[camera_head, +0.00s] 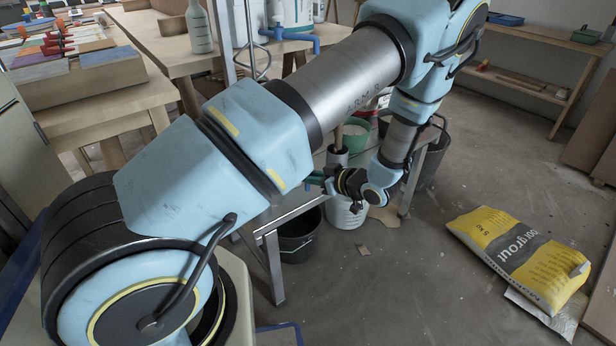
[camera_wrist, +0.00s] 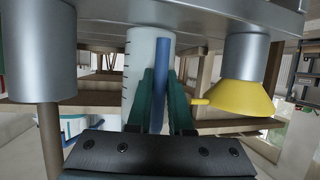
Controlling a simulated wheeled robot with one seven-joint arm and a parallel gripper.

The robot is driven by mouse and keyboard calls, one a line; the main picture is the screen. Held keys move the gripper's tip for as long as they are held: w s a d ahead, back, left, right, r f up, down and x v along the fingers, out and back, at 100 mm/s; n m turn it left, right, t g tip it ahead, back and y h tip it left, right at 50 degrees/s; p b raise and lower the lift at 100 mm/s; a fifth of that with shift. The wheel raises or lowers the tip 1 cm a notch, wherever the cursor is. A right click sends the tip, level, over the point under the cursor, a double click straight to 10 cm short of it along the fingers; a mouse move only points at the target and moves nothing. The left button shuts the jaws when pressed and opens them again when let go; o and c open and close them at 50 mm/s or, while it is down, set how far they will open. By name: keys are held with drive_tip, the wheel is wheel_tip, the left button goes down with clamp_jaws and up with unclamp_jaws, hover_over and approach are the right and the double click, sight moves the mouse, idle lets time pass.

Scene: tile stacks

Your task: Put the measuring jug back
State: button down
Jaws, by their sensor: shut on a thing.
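In the wrist view a white measuring jug (camera_wrist: 137,78) with dark graduation marks is in front of my gripper (camera_wrist: 160,76). A blue upright bar, seemingly its handle (camera_wrist: 162,58), runs between my two teal fingers, which are shut on it. The fingers and the dark palm hide the near part of the jug. In the head view my gripper (camera_head: 317,180) is low beside the metal-legged stand, mostly behind my arm. I cannot clearly make out the jug there.
In the wrist view a yellow cone-shaped thing (camera_wrist: 234,97) is close right and a grey cylinder (camera_wrist: 33,50) is left. In the head view a black bucket (camera_head: 299,238) and white bucket (camera_head: 346,211) stand near the gripper. A grout bag (camera_head: 520,255) lies right; floor between is mostly clear.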

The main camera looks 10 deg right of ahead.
drive_tip(key=shift+f, duration=0.15)
drive_tip(key=c, duration=0.8)
unclamp_jaws()
